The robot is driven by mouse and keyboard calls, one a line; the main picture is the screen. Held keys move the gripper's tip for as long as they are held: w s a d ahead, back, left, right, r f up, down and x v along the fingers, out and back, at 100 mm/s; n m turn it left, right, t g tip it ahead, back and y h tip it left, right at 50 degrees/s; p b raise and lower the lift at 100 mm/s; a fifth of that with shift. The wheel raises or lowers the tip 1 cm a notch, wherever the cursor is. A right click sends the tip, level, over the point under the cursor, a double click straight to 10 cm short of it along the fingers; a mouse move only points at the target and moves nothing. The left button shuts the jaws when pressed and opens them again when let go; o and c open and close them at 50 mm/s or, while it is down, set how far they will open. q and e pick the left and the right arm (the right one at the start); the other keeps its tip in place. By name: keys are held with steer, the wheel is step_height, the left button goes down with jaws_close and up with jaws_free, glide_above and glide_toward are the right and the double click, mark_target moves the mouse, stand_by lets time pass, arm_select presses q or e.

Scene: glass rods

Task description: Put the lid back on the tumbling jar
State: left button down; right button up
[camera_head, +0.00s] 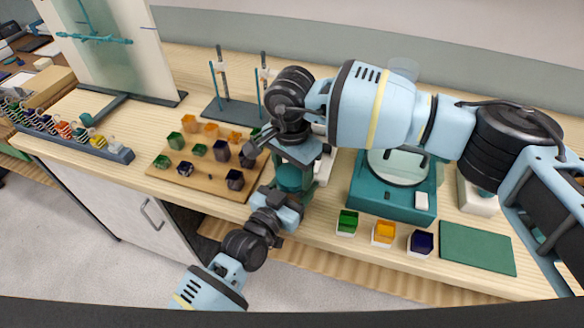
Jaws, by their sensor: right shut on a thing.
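The tumbling jar (290,178) appears as a small teal cylinder near the front edge of the bench, between my two arms. My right gripper (298,152) reaches down over it from above and is shut on the lid, which is mostly hidden by the gripper. I cannot tell whether the lid touches the jar's rim. My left gripper (286,203) comes up from the front, close against the jar's lower side. Its fingers are hidden, so I cannot tell whether they are closed on the jar.
A wooden board with colored glass pieces (207,160) lies left of the jar. A teal machine with a round plate (388,198) stands right. Small green (347,222), orange (384,233) and dark blue (420,243) containers line the front edge beside a green mat (477,248).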

arm_select(q)
steer(key=shift+r, duration=0.1)
arm_select(e)
steer(key=shift+c, duration=0.5)
steer(key=o, duration=1.2)
steer(key=shift+r, duration=0.1)
step_height(320, 180, up, 12)
steer(key=shift+a+f, duration=0.1)
arm_select(q)
steer(key=shift+c, duration=1.3)
jaws_free()
